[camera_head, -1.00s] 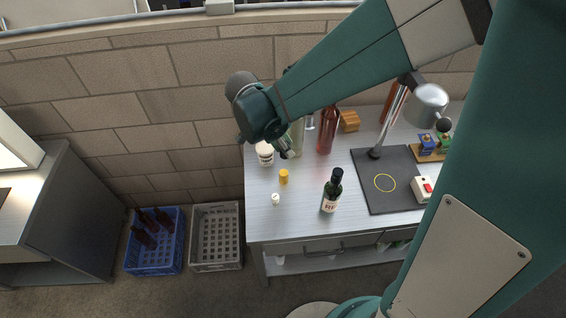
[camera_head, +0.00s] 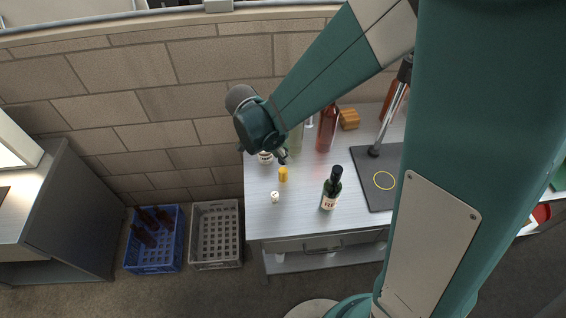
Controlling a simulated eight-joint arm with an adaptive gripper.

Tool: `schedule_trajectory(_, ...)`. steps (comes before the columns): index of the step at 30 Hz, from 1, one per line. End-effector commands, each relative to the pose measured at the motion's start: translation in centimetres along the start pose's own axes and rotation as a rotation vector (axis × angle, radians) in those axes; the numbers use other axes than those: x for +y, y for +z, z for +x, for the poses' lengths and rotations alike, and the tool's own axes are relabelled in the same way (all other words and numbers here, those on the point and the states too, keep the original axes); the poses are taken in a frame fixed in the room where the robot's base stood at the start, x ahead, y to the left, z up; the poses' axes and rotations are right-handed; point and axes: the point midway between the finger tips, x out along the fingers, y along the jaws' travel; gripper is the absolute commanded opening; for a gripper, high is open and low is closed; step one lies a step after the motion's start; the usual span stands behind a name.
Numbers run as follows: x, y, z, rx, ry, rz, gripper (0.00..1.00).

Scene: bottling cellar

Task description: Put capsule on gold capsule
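A small gold capsule (camera_head: 283,175) stands upright on the table's left part. A small white object (camera_head: 275,197) is in front of it, a little to the left; it is too small to tell for sure if it is a capsule. My gripper (camera_head: 283,158) points down just behind the gold capsule, with its tips close to the capsule's top in the picture. Whether they touch is unclear. The fingers are small and partly hidden by my wrist, so I cannot see whether they are open or hold anything.
A white jar (camera_head: 265,158) is partly behind my gripper. A reddish bottle (camera_head: 326,128), a pale green bottle (camera_head: 296,138) and a wooden block (camera_head: 349,119) stand behind. A black mat (camera_head: 375,195) lies right.

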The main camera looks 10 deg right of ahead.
Motion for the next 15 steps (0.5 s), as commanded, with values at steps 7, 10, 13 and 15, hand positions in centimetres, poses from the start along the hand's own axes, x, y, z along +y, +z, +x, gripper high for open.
schedule_trajectory(7, -0.01, 0.48, 1.15, 0.000, 0.000, 0.000, 0.19)
schedule_trajectory(10, 0.00, 0.48, 1.16, 0.000, 0.000, 0.000, 0.19)
schedule_trajectory(13, -0.01, 0.47, 1.15, 0.000, 0.000, 0.000, 0.19)
schedule_trajectory(15, -0.01, 0.48, 1.15, 0.000, 0.000, 0.000, 0.19)
